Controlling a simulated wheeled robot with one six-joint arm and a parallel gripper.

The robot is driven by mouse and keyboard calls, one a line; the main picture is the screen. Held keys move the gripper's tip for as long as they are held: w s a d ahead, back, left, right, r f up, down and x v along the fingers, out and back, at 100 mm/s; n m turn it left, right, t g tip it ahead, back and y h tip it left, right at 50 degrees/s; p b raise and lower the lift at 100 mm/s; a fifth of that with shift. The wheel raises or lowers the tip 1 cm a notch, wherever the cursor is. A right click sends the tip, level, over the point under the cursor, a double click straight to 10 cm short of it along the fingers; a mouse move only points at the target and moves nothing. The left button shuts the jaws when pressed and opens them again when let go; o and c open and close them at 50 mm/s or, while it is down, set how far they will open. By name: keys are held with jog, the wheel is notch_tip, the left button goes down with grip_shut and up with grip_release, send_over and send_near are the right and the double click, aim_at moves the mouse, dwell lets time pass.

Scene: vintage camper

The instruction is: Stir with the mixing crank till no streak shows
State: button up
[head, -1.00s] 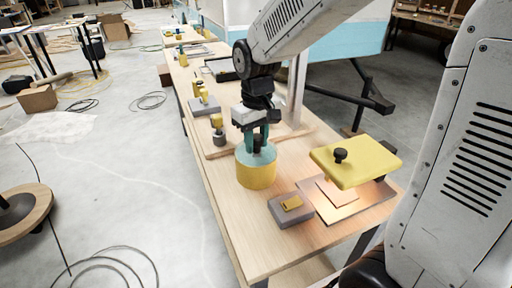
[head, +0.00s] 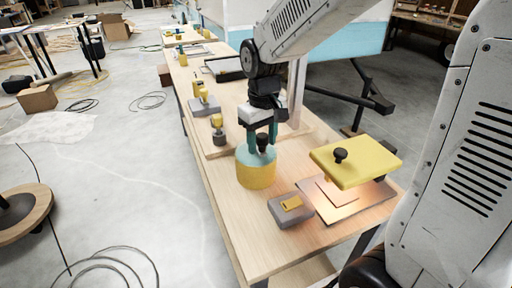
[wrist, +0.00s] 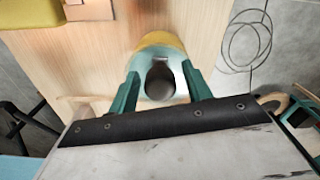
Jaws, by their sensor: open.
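The mixing pot is a yellow tub (head: 256,175) with a teal top, standing on the wooden bench. A dark crank knob (head: 263,143) sticks up above its top. My gripper (head: 262,137), with teal fingers, is open directly above the pot. In the wrist view the knob (wrist: 160,82) shows between the two spread fingers of my gripper (wrist: 161,88), with gaps at its sides. The inside of the pot is hidden from both cameras, so no streaks can be seen.
A yellow press plate (head: 356,163) with a black knob stands over a copper-coloured sheet to the right. A grey block (head: 290,209) with a yellow top sits in front of it. Grey-and-yellow fixtures (head: 218,130) stand farther back.

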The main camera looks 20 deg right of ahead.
jog(key=shift+r, duration=0.15)
jog(key=shift+r, duration=2.35)
notch_tip(320, 180, up, 8)
jog(key=s+d+f+m, duration=0.1)
jog(key=s+f, duration=0.1)
jog(key=s, duration=0.9)
jog(key=s+d+f+m+t, duration=0.1)
jog(key=s+d+f, duration=0.1)
jog(key=s, duration=0.9)
jog(key=shift+f+m, duration=0.3)
jog(key=shift+m, duration=0.1)
